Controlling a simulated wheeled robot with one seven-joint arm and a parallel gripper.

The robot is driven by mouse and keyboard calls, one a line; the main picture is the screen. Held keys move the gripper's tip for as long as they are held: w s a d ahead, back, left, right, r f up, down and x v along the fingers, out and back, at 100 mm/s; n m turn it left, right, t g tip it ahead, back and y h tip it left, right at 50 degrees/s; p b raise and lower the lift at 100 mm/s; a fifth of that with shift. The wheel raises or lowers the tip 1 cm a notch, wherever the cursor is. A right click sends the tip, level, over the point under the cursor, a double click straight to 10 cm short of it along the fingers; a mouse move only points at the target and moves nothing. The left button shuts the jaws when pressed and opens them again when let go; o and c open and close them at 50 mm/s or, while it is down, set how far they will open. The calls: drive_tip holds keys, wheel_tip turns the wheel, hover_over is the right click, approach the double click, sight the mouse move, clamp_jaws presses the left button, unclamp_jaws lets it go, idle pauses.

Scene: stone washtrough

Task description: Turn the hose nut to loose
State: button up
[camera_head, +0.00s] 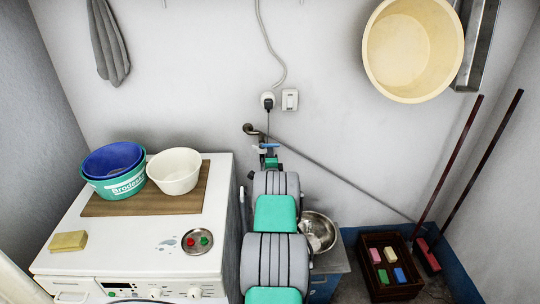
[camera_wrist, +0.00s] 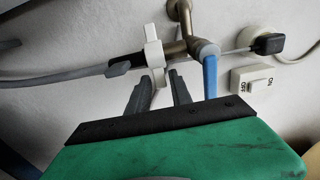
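The hose nut (camera_wrist: 153,48) is white with wing-like lobes. In the wrist view it sits on the brass tap (camera_wrist: 178,46), where the black hose end (camera_wrist: 125,63) joins it. A grey hose (camera_wrist: 60,79) runs left from there. The tap's blue lever (camera_wrist: 210,75) hangs down to the right. My gripper (camera_wrist: 159,80) is open below the nut, its two dark fingers apart and pointing up at it. The nut's lower lobe appears between the fingertips; I cannot tell whether they touch. In the head view my arm mostly hides the nut; the blue lever (camera_head: 268,146) shows.
A black plug (camera_wrist: 268,44) and a switch (camera_wrist: 252,79) are on the wall right of the tap. A washing machine (camera_head: 70,262) with basins stands left. A metal bowl (camera_head: 322,228) lies right of my arm, and a crate (camera_head: 372,241) stands further right.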

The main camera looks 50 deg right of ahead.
clamp_jaws()
drive_tip(key=shift+a+f+b, duration=0.15)
drive_tip(key=shift+b, duration=0.6)
drive_tip(key=m+g+h+b, duration=0.1)
drive_tip(key=m+g+b, duration=0.1)
drive_tip(key=b, duration=0.5)
drive_tip(key=a+m+g+h+b, duration=0.1)
drive_tip(key=m+g+b, duration=0.1)
drive_tip(key=b, duration=0.5)
drive_tip(key=a+m+g+h+b, duration=0.1)
drive_tip(key=g+b, duration=0.3)
drive_tip(key=b, duration=0.4)
drive_tip(key=shift+w+m+h, duration=0.35)
drive_tip(key=shift+m+h, duration=0.05)
drive_tip(key=shift+h, duration=0.1)
drive_tip(key=shift+r, duration=0.2)
drive_tip(key=shift+o, duration=1.6)
unclamp_jaws()
